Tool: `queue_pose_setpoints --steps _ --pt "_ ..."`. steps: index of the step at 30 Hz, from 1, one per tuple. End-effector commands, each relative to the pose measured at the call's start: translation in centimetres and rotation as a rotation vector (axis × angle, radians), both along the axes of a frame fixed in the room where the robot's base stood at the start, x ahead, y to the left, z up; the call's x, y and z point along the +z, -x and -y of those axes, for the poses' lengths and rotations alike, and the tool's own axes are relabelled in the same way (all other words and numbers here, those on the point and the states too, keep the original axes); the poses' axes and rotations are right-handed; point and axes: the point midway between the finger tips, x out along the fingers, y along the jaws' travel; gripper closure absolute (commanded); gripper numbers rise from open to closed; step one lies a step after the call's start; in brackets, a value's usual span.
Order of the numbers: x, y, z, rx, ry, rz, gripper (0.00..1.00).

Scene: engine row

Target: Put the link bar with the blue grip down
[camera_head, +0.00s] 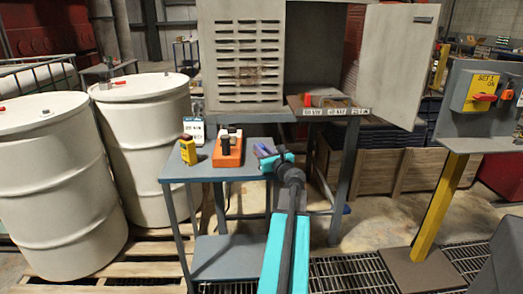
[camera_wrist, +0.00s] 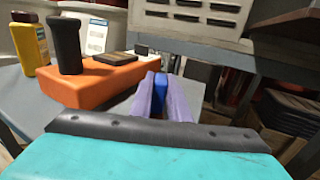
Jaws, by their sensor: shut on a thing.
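My gripper (camera_head: 265,152) is at the right edge of the small grey-blue table (camera_head: 205,170) in the head view. In the wrist view its two purple fingers (camera_wrist: 161,100) are shut on the blue grip (camera_wrist: 160,86) of the link bar, which shows as a narrow blue strip between them. The rest of the bar is hidden, and I cannot tell whether it touches the table. An orange block (camera_head: 228,156) with a black upright knob (camera_wrist: 66,42) and a flat dark piece stands on the table, left of my gripper.
A grey cabinet (camera_head: 243,60) with an open door rises behind. White drums (camera_head: 150,130) stand left. A lockout panel (camera_head: 478,95) on a yellow post stands right.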

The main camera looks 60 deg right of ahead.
Motion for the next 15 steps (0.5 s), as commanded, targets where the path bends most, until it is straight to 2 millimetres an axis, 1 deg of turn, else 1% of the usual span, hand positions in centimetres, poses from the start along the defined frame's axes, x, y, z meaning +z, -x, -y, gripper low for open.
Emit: queue_pose_setpoints --steps 6,11,12,14,15 --pt "0.09 0.01 0.0 0.0 0.001 0.001 1.0" --pt "-0.23 0.01 0.0 0.0 0.001 0.001 1.0" --pt "-0.2 0.01 0.0 0.0 0.0 0.0 0.8" --pt "-0.18 0.01 0.0 0.0 0.0 0.0 0.69" --pt "-0.18 0.01 0.0 0.0 0.0 0.0 0.66"
